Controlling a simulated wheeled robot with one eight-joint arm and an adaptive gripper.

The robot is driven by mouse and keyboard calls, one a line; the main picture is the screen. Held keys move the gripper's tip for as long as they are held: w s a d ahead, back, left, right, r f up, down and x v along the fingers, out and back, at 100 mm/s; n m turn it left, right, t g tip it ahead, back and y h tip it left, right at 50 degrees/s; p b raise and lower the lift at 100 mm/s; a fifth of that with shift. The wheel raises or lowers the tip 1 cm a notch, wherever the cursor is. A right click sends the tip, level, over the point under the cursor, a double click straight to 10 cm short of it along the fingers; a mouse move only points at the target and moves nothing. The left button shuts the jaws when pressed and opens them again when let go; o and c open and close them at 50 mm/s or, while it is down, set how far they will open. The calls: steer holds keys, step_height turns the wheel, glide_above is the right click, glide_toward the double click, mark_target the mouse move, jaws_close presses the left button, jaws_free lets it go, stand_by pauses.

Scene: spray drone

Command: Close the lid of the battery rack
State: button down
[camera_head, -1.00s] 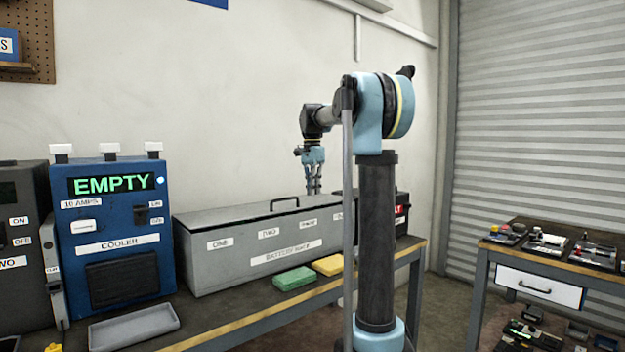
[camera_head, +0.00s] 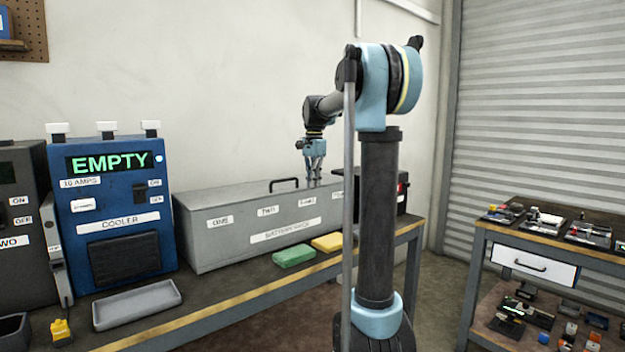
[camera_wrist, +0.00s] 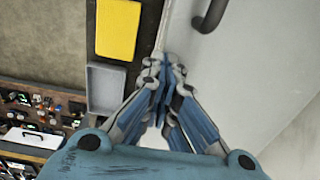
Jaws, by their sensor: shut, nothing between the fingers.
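The battery rack (camera_head: 250,240) is a long grey box on the bench against the wall, with labels on its front. Its lid (camera_head: 228,197) lies down flat across the top, with no clear gap at the front edge. A black handle (camera_head: 285,183) stands on the lid, and it also shows at the top of the wrist view (camera_wrist: 210,14). My gripper (camera_head: 315,182) points down at the right part of the lid, right of the handle. In the wrist view its fingers (camera_wrist: 168,68) are together and empty over the lid's front edge. I cannot tell whether the tips touch the lid.
A green block (camera_head: 294,256) and a yellow block (camera_head: 328,242) lie in front of the rack. A blue cooler unit (camera_head: 112,215) reading EMPTY and a grey tray (camera_head: 137,304) are to the left. A black box (camera_head: 402,192) stands right of the rack.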

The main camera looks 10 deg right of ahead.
steer(key=shift+s+f, duration=0.1)
steer(key=shift+f, duration=0.1)
step_height(320, 180, up, 14)
steer(key=s+d+f+n+t, duration=0.1)
steer(key=s+f+n, duration=0.2)
steer(key=s+f, duration=0.55)
steer(key=s+d+f+n, duration=0.25)
steer(key=s+f, duration=0.35)
steer(key=s, duration=0.5)
steer(key=s+f+n, duration=0.3)
steer(key=s+f, duration=0.6)
steer(key=f, duration=0.4)
steer(key=s+f+n+t, duration=0.1)
steer(key=s+f+n, duration=0.2)
steer(key=s+f, duration=0.7)
step_height(320, 180, down, 3)
steer(key=shift+d+r, duration=0.15)
steer(key=shift+d, duration=0.2)
steer(key=shift+a+n, duration=0.1)
steer(key=shift+n, duration=0.15)
